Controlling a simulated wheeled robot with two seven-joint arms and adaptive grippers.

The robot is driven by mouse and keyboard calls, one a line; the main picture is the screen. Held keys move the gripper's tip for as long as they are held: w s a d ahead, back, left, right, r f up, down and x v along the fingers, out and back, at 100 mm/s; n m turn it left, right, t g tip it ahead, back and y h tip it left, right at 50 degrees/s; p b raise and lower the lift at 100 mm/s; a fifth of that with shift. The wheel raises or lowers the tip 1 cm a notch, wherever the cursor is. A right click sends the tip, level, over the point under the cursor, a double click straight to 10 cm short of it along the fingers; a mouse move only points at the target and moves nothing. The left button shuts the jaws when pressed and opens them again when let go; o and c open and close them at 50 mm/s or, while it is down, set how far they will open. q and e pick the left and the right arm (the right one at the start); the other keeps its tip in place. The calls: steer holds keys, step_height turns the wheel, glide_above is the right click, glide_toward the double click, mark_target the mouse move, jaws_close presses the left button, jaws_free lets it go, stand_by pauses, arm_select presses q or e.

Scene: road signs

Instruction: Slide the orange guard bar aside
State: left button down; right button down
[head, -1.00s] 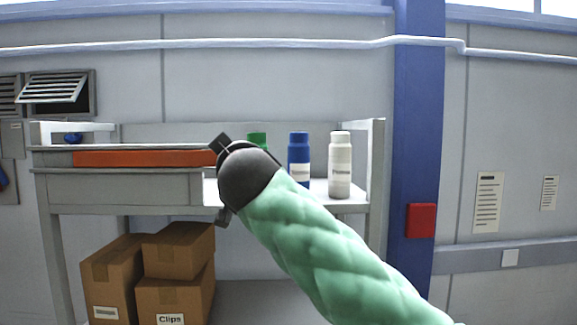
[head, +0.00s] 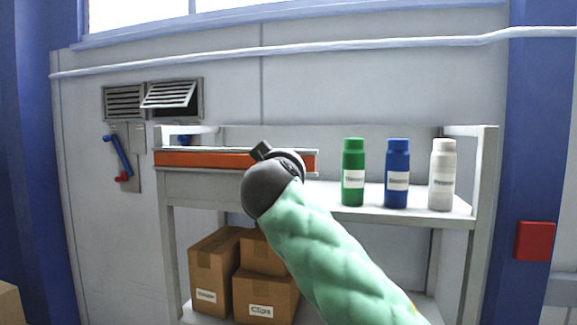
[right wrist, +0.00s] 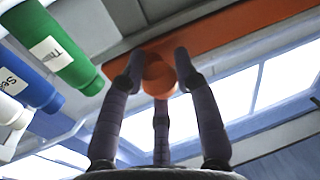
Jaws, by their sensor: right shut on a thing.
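The orange guard bar (head: 205,159) lies along the front of the left part of the shelf in the head view. Its left end is about level with the shelf's left end. In the right wrist view the bar (right wrist: 228,32) runs across the top, with a round orange knob (right wrist: 158,76) on it. My right gripper (right wrist: 158,68) has its dark fingers closed around the knob. In the head view my right gripper (head: 265,152) covers part of the bar toward its right end, and its fingers are mostly hidden. My left gripper is in neither view.
Green (head: 353,172), blue (head: 397,173) and white (head: 442,175) bottles stand on the open right part of the shelf (head: 335,200). Cardboard boxes (head: 212,270) sit below. A blue-handled lever (head: 118,155) and vents are on the wall left of the shelf.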

steer(key=c, duration=1)
jaws_free()
steer(key=shift+a, duration=0.2)
steer(key=shift+o, duration=0.5)
steer(key=shift+w+a+f, duration=0.1)
steer(key=shift+w+a, duration=0.05)
steer(key=shift+s, duration=0.4)
steer(key=s, duration=1.1)
steer(key=shift+s+a, duration=0.15)
steer(key=shift+a, duration=0.1)
